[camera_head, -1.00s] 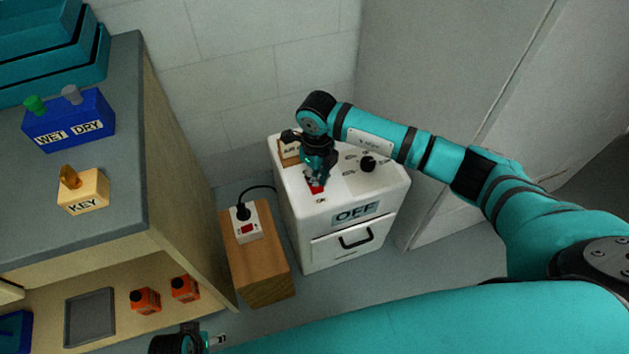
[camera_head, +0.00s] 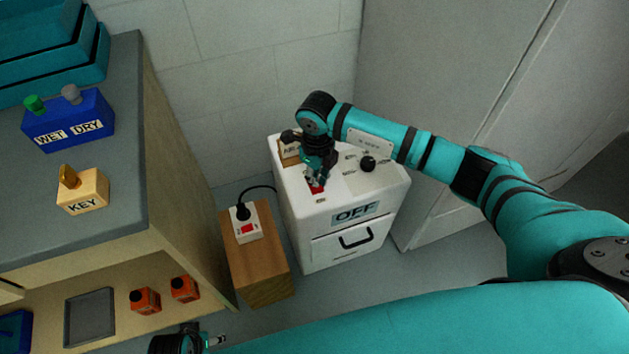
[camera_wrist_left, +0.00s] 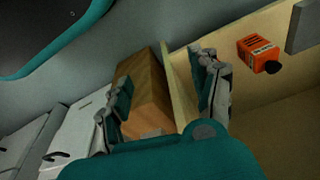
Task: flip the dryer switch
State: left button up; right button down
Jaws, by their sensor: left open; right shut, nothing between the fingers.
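The dryer is a white cabinet (camera_head: 300,215) with a drawer handle and a label reading OFF (camera_head: 356,213) on its front. A red switch (camera_head: 317,188) is on its top panel, partly hidden by my right gripper. My right gripper (camera_head: 316,180) points down at the red switch, shut and empty; I cannot tell whether it touches it. A black knob (camera_head: 368,164) is on the same top, to the right. My left gripper (camera_head: 215,341) is at the bottom edge of the head view; in the left wrist view (camera_wrist_left: 165,95) its fingers are spread and empty.
A wooden block (camera_head: 262,265) carries a power strip (camera_head: 247,225) with a red switch and black plug. The bench (camera_head: 120,190) at left bears a WET/DRY box (camera_head: 70,122) and KEY block (camera_head: 83,192). Orange bottles (camera_head: 146,300) sit on the lower shelf. Walls stand close behind the dryer.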

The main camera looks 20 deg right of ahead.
pick_arm(q)
jog(key=shift+w+r, duration=0.1)
pick_arm(e)
jog(key=shift+f, duration=0.1)
pick_arm(q)
jog(key=shift+w+r, duration=0.1)
jog(key=shift+r, duration=0.25)
jog(key=shift+r, duration=0.1)
pick_arm(e)
jog(key=shift+f, duration=0.1)
pick_arm(q)
jog(key=shift+w+r, duration=0.1)
jog(key=shift+r, duration=0.1)
jog(key=shift+r+b, duration=0.4)
jog(key=shift+r, duration=0.3)
pick_arm(e)
jog(key=shift+f, duration=0.4)
pick_arm(q)
jog(key=shift+r, duration=0.25)
